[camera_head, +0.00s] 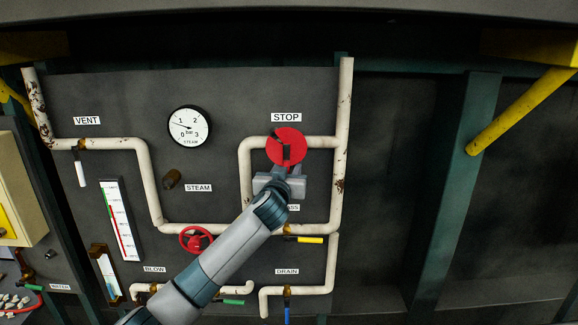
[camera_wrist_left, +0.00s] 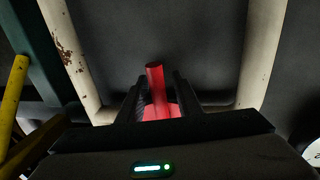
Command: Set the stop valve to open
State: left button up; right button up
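The stop valve (camera_head: 286,138) has a round red wheel on a white pipe, just under the STOP label. My left gripper (camera_head: 287,158) is in front of the wheel's lower part and hides some of it. In the left wrist view, a red part of the valve (camera_wrist_left: 155,78) sticks up between the two dark fingers (camera_wrist_left: 159,95). The fingers stand apart on either side of it, with dark gaps showing, so the gripper looks open around it. Contact cannot be seen clearly. My right gripper is in neither view.
White pipes (camera_head: 343,130) frame the valve. A gauge (camera_head: 189,126) and a smaller red wheel (camera_head: 196,239) are to the left. A yellow handle (camera_head: 310,240) is below, partly near my arm. The panel's right side is bare dark wall (camera_head: 400,170).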

pick_arm(q)
grip_shut()
jog(key=shift+d+f+n+b, duration=0.2)
jog(key=shift+n+b, duration=0.1)
jog(key=shift+b, duration=0.5)
jog(key=d+n+b, duration=0.1)
jog(key=b, duration=0.2)
jog(key=d+n+b, duration=0.1)
jog(key=n+b, duration=0.1)
jog(key=b, duration=0.1)
jog(key=r+n+t+b, duration=0.1)
jog(key=n+b, duration=0.1)
jog(key=b, duration=0.1)
jog(key=shift+d, duration=0.4)
jog(key=shift+d+r+n+b, duration=0.25)
jog(key=shift+r+n+b, duration=0.2)
jog(key=shift+n+b, duration=0.45)
grip_release()
